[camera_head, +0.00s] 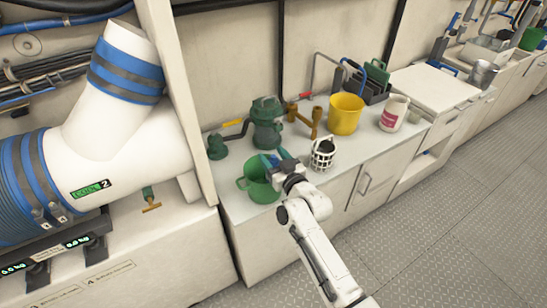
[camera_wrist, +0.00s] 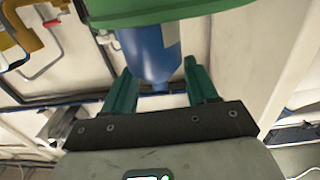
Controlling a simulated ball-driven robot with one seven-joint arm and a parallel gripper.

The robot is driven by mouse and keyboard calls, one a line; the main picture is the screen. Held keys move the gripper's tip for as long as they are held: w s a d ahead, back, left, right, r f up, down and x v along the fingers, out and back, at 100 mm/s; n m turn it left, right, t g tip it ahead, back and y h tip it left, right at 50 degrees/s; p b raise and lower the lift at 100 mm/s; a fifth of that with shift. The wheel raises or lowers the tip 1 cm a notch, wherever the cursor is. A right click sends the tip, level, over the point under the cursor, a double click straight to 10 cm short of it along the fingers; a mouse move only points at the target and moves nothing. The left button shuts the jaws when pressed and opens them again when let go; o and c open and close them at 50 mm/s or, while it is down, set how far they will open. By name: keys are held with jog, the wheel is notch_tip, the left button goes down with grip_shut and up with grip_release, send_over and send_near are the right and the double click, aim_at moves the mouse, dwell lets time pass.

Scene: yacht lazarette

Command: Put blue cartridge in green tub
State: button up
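The green tub (camera_head: 259,184) stands at the left front of the grey counter, and its green side fills the top of the wrist view (camera_wrist: 165,14). My gripper (camera_head: 274,163) is at the tub's right, over its rim. The cartridge has a pale label and narrows towards my palm. Its far end is hidden by the green tub. In the head view it shows only as a bit of blue over the tub.
A white basket (camera_head: 323,155) stands just right of my gripper. A dark green pump (camera_head: 267,122) is behind the tub. A yellow bucket (camera_head: 345,113) and a white pot (camera_head: 394,112) stand further right. A large white and blue duct (camera_head: 100,150) is at the left.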

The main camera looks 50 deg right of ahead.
jog(key=o, duration=0.4)
jog(key=shift+c, duration=0.2)
jog(key=shift+r+p, duration=0.85)
jog(key=b+v, duration=0.3)
jog(key=v, duration=0.8)
jog(key=s+a+f+n+g+y, duration=0.3)
jog(key=s+a+f+g+y, duration=0.3)
jog(key=s+a+f+g, duration=0.45)
jog(key=s+a+g, duration=0.1)
jog(key=s, duration=0.4)
jog(key=s+a+f+g, duration=0.1)
jog(key=s+a+g, duration=0.1)
jog(key=s+g, duration=0.2)
jog(key=s, duration=0.3)
jog(key=shift+s+g+h, duration=0.15)
jog(key=shift+g+h, duration=0.15)
jog(key=shift+g, duration=0.05)
